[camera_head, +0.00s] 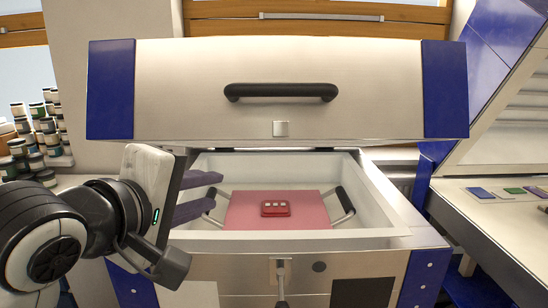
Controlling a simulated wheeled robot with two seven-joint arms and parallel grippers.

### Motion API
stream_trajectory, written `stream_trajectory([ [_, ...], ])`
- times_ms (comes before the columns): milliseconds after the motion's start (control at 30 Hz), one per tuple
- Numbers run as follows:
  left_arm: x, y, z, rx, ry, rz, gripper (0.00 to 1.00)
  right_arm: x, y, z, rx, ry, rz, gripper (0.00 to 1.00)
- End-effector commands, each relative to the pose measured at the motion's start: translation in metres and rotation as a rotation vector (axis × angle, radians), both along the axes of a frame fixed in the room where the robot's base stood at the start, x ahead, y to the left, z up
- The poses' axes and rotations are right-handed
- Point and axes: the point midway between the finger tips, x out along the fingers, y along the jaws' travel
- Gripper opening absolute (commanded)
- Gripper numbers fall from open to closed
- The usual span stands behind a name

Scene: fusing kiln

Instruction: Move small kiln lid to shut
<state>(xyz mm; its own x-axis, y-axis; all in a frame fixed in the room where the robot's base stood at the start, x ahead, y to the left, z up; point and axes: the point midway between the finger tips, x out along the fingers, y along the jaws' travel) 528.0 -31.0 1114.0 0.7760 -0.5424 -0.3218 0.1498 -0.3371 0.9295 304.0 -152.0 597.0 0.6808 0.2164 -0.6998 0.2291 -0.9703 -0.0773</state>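The small kiln lid (190,95) is raised above the kiln body, its front facing me. It is cream with blue end panels and a black bar handle (281,92) across the front. The kiln body (385,237) stands open below it, with a pink shelf (245,212) inside and a small red piece (275,209) on it. My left gripper (214,191) is at the left side of the opening, below the lid and apart from its handle. Its two dark fingers are spread with a gap between them and hold nothing I can see. My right gripper is out of view.
A latch (281,272) hangs on the kiln's front. Stacked jars (38,130) stand at the left. A larger kiln with a raised lid (510,50) is at the right, with coloured pieces (481,192) on its surface. The space before the lid handle is clear.

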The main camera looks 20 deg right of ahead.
Motion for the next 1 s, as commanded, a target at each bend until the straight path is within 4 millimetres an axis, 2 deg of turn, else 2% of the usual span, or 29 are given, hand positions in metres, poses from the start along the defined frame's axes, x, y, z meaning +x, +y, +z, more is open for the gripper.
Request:
stream_trajectory([
  [33,-0.004,-0.014,0.036,-0.053,-0.021,-0.003,0.25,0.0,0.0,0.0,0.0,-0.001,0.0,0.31],
  [100,-0.013,-0.03,0.073,-0.127,-0.021,-0.004,0.25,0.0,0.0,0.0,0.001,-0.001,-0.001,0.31],
  [200,-0.026,-0.048,0.112,-0.208,-0.016,-0.007,0.25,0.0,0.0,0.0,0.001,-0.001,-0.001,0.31],
  [300,-0.037,-0.059,0.138,-0.263,-0.01,-0.008,0.25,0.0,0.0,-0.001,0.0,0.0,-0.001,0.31],
  [400,-0.043,-0.066,0.15,-0.292,-0.003,-0.009,0.25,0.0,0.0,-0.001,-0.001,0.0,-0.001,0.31],
  [533,-0.039,-0.073,0.153,-0.304,0.002,-0.007,0.25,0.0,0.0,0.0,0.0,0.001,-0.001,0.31],
  [1000,0.022,-0.121,0.142,-0.303,0.002,-0.006,0.25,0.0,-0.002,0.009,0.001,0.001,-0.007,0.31],
])
